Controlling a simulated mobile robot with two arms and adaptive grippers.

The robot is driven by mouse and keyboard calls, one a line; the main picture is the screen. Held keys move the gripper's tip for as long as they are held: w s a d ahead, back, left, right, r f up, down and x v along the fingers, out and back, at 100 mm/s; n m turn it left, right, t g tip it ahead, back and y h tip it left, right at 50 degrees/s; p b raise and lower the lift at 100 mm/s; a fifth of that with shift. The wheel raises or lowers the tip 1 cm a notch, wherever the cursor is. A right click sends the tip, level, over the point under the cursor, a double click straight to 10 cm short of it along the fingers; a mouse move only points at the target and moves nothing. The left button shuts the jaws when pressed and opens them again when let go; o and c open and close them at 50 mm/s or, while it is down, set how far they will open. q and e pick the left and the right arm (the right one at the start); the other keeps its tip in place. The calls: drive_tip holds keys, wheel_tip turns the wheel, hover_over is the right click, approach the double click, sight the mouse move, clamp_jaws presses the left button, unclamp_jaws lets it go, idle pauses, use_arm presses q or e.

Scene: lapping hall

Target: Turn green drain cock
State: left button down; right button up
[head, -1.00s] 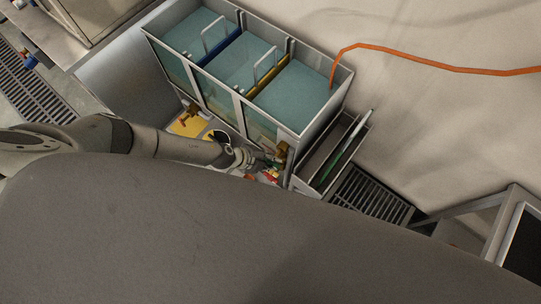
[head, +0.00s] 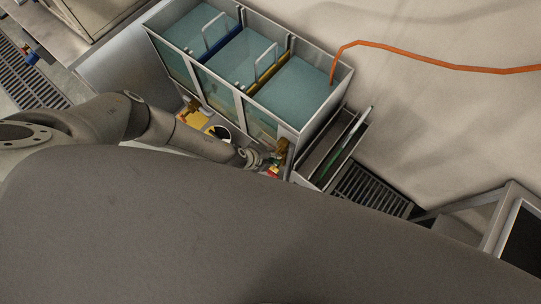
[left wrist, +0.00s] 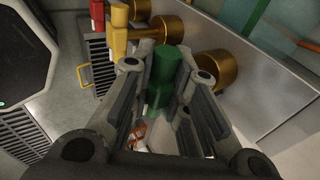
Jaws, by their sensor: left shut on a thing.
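The green drain cock (left wrist: 162,72) has an upright green handle, seen in the left wrist view. A brass fitting (left wrist: 218,70) stands just right of it. My left gripper (left wrist: 166,80) has one finger on each side of the green handle and is shut on it. In the head view, my left gripper (head: 268,162) is low at the front right corner of the tank, where the green handle cannot be made out. My right gripper is not in view.
A yellow cock (left wrist: 120,30) and a red cock (left wrist: 97,15) stand close to the left. The three-part tank (head: 238,98) with teal liquid rises right behind. A narrow metal trough (head: 322,150) and a floor grating (head: 368,192) lie to the right.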

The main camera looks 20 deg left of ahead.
use_arm(q)
drive_tip(key=shift+a, duration=0.1)
drive_tip(key=c, duration=1.4)
unclamp_jaws()
drive_tip(key=shift+v, duration=5.95)
